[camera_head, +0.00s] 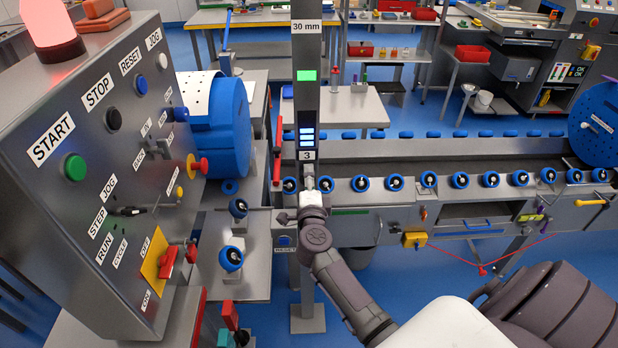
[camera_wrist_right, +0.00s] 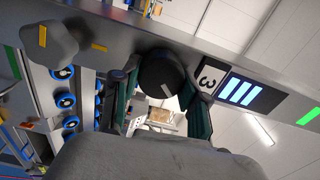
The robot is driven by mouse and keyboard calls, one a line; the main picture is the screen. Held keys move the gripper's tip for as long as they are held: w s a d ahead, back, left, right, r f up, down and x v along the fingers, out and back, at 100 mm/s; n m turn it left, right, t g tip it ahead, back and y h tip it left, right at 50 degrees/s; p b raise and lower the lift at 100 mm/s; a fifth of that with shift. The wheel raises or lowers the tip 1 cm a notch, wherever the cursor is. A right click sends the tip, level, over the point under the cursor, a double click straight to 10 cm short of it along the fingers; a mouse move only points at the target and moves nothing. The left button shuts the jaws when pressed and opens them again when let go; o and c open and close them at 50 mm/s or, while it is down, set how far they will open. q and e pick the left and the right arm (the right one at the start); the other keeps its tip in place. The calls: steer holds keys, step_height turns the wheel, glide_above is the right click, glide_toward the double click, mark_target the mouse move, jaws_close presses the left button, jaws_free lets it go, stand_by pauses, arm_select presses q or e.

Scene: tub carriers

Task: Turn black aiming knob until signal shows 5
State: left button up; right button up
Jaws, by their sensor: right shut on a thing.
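The black aiming knob (camera_wrist_right: 162,74) is round with a pale pointer line, on the face of a grey post (camera_head: 306,50). In the head view my gripper mostly hides it. My right gripper (camera_head: 309,182) is at the knob, its dark green fingers on both sides of it in the wrist view (camera_wrist_right: 162,90), shut on it. The signal display (camera_head: 306,136) above the knob has three lit pale bars, with a "3" plate (camera_head: 307,155) below them. The bars also show in the wrist view (camera_wrist_right: 239,92). My left gripper is not in view.
A control panel (camera_head: 100,150) with labelled buttons stands close on the left. Behind the post runs a conveyor (camera_head: 450,160) carrying several blue-ringed pieces. A green light (camera_head: 306,75) is lit higher on the post.

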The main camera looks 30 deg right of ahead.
steer(key=m, duration=0.5)
steer(key=shift+f+m, duration=0.25)
steer(key=shift+m, duration=0.05)
stand_by(0.4)
steer(key=o, duration=1.1)
steer(key=shift+r, duration=0.1)
steer(key=shift+o, duration=0.2)
steer(key=v, duration=1.2)
